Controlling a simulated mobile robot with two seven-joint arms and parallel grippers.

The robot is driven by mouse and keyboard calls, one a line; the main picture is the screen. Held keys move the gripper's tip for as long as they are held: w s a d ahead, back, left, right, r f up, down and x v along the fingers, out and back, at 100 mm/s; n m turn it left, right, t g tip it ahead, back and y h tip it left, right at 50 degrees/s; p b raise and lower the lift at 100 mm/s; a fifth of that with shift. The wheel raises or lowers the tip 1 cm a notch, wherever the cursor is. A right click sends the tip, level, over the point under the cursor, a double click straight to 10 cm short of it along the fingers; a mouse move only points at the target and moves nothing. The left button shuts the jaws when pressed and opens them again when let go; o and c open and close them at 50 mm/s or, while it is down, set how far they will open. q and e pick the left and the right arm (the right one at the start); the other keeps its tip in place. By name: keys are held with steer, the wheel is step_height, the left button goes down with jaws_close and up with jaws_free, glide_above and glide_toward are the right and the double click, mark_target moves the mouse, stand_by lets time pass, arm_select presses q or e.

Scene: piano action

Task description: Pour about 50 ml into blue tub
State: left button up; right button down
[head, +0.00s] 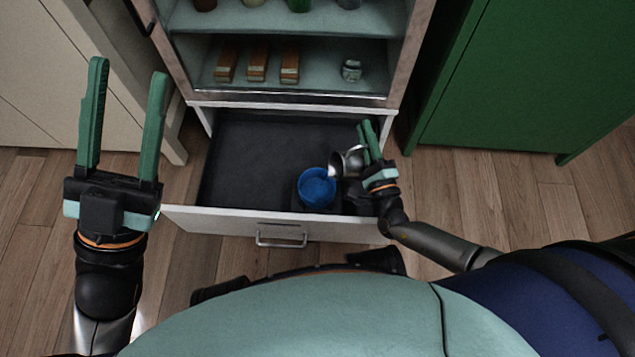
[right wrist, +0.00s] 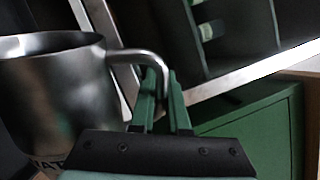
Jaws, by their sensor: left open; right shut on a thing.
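The blue tub (head: 317,189) stands in the open drawer, near its front right, on a dark base. A metal mug (head: 338,165) is just to the right of the tub, tilted with its mouth toward it. My right gripper (head: 369,142) is shut on the mug's handle. In the right wrist view the mug (right wrist: 58,90) fills the left side, and the gripper (right wrist: 163,88) closes on its handle. I cannot tell whether liquid is flowing. My left gripper (head: 127,115) is open and empty, left of the drawer.
The open drawer (head: 250,150) has bare dark floor left of the tub. Above it, a cabinet shelf holds several wooden blocks (head: 257,65) and a small glass jar (head: 351,70). A green cabinet (head: 510,80) stands at the right.

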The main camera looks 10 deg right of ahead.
steer(key=shift+a+r+n, duration=0.3)
steer(key=shift+n, duration=0.2)
stand_by(0.9)
steer(key=shift+a+r, duration=0.15)
steer(key=shift+a, duration=0.2)
stand_by(0.3)
